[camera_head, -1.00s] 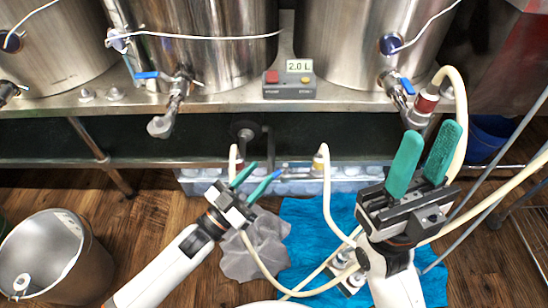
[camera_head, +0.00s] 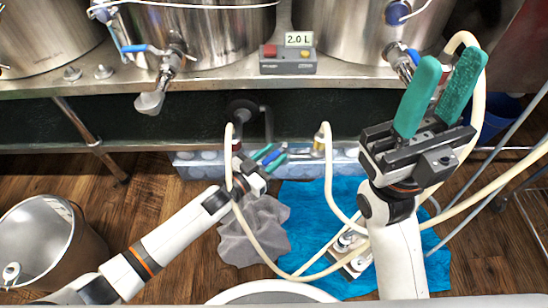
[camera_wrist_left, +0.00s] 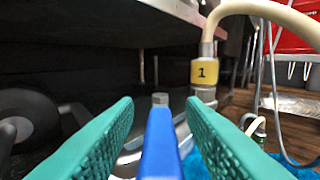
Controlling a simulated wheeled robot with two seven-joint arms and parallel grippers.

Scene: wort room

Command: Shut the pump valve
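The pump valve's blue handle (camera_wrist_left: 160,145) stands between the two teal fingers of my left gripper (camera_wrist_left: 160,140) in the left wrist view. A gap shows on each side of it, so the fingers look apart and not pressed on it. In the head view, my left gripper (camera_head: 268,155) is at the pump under the shelf. The blue handle (camera_head: 274,157) shows there among its fingertips; the valve body is mostly hidden. A yellow tag marked 1 (camera_wrist_left: 204,72) is on the hose fitting just beyond. My right gripper (camera_head: 438,90) is raised at the right, open and empty.
Steel kettles (camera_head: 215,35) stand on the metal shelf (camera_head: 230,84) above the pump, with a control box (camera_head: 288,66) reading 2.0 L. Cream hoses (camera_head: 330,190) loop near both arms. A bucket (camera_head: 40,240), grey cloth (camera_head: 240,235) and blue cloth (camera_head: 305,215) are on the floor.

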